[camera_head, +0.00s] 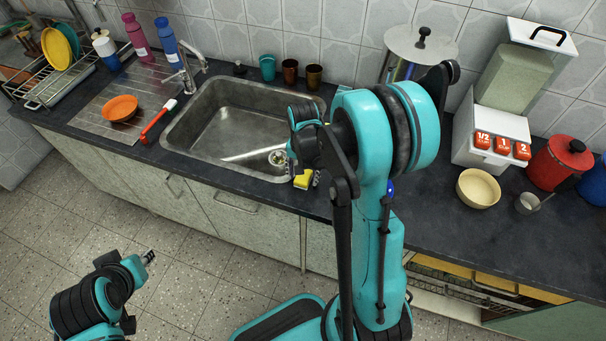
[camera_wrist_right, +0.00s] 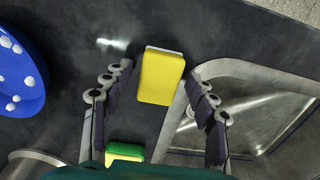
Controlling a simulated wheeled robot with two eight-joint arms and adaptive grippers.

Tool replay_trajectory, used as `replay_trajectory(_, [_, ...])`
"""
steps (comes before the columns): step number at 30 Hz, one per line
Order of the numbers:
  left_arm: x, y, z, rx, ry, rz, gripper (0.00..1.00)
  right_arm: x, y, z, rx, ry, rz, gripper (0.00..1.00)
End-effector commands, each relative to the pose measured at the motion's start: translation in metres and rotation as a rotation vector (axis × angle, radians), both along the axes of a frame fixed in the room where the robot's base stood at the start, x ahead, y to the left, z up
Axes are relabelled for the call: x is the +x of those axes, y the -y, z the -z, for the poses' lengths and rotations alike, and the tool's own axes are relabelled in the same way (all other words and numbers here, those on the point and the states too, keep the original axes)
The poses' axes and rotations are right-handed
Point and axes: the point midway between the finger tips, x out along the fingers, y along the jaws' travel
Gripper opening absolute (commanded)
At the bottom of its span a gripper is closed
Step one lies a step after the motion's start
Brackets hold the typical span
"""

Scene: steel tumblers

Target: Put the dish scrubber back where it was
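A yellow sponge (camera_head: 303,180), which looks like the dish scrubber, lies on the dark counter by the sink's front right corner. In the right wrist view the yellow sponge (camera_wrist_right: 162,77) lies beside the steel sink rim, between the fingers of my right gripper (camera_wrist_right: 158,88), with gaps on both sides. That gripper is open and points down at it; in the head view the arm partly hides it. A second sponge, green and yellow (camera_wrist_right: 125,153), shows partly behind the gripper. My left gripper (camera_head: 148,257) hangs over the floor, its fingers too small to judge.
The sink (camera_head: 232,125) is empty. A red-handled brush (camera_head: 158,121) and an orange bowl (camera_head: 121,108) lie left of it. Several cups stand behind it. A blue white-spotted object (camera_wrist_right: 20,75) is on the counter near the right gripper. A beige bowl (camera_head: 478,188) stands further right.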

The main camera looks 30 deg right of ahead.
Motion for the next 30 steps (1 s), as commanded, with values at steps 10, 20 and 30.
replay_trajectory(10, [0.0,0.0,-0.006,0.0,0.0,0.0,0.29,0.0,0.0,-0.008,0.0,0.0,0.0,0.58])
replay_trajectory(20, [0.0,0.0,-0.033,0.0,0.0,0.0,0.29,0.0,0.0,-0.077,0.0,0.0,0.0,0.58])
replay_trajectory(30, [0.0,0.0,-0.047,0.0,0.0,0.0,0.29,0.0,0.0,-0.123,-0.001,0.002,-0.003,0.58])
